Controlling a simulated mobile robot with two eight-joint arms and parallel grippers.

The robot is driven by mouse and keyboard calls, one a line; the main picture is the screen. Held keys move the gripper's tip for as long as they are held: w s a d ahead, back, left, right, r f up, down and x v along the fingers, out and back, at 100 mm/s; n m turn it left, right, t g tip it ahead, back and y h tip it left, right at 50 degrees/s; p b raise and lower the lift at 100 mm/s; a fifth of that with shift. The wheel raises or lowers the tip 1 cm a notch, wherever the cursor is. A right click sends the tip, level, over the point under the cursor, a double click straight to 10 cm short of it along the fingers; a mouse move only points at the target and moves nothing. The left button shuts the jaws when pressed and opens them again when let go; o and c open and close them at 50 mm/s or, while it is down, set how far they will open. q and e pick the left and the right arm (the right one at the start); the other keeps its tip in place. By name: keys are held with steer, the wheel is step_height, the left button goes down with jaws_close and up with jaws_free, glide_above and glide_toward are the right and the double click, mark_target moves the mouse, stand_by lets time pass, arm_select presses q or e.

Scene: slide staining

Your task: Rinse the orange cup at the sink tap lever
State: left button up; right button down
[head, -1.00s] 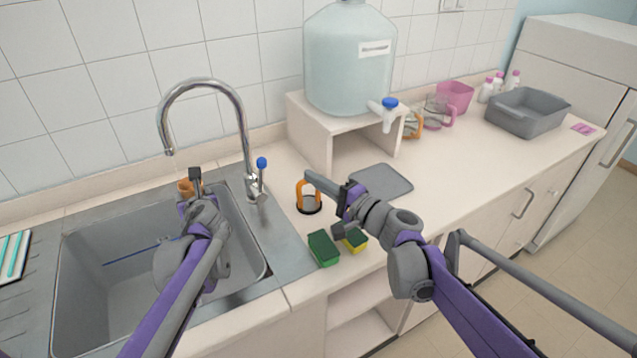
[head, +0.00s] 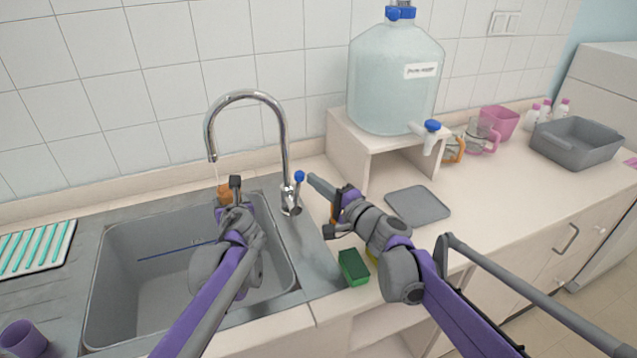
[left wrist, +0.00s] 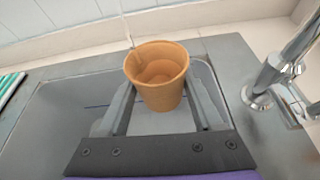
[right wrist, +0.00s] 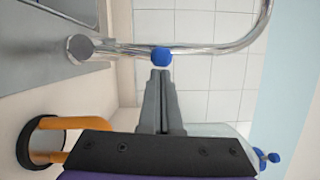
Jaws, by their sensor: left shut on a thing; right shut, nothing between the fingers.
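The orange cup (head: 224,191) is over the sink under the tap spout. My left gripper (head: 235,184) is shut on it, with a finger on each side in the left wrist view (left wrist: 157,88). The cup's mouth faces up. A thin stream of water falls from the tap (head: 284,135) and passes at the cup's back left rim in the left wrist view. The tap lever (head: 299,177) has a blue knob. My right gripper (head: 313,180) is shut and empty. Its fingertips are close to the knob in the right wrist view (right wrist: 161,58); contact is unclear.
The sink basin (head: 150,300) is below the cup. A green sponge (head: 354,267) lies by the counter edge. An orange-handled item (right wrist: 60,135) stands near my right gripper. A water jug (head: 393,85) on a stand and a grey mat (head: 418,205) are to the right.

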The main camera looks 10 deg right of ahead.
steer(key=shift+s+a+r+n, duration=0.15)
steer(key=shift+a+r+n, duration=0.05)
steer(key=shift+a+n, duration=0.25)
steer(key=shift+s+a+r+n, duration=0.1)
steer(key=shift+a+r+n, duration=0.05)
steer(key=shift+a+n, duration=0.3)
steer(key=shift+d, duration=0.15)
steer(key=w+d+v, duration=0.1)
steer(key=d+v, duration=0.1)
steer(key=v, duration=1)
steer(key=shift+d+r, duration=0.15)
steer(key=shift+d, duration=0.2)
arm_select(q)
steer(key=s, duration=0.8)
arm_select(e)
steer(key=shift+r, duration=0.25)
arm_select(q)
steer(key=shift+d, duration=0.1)
stand_by(0.7)
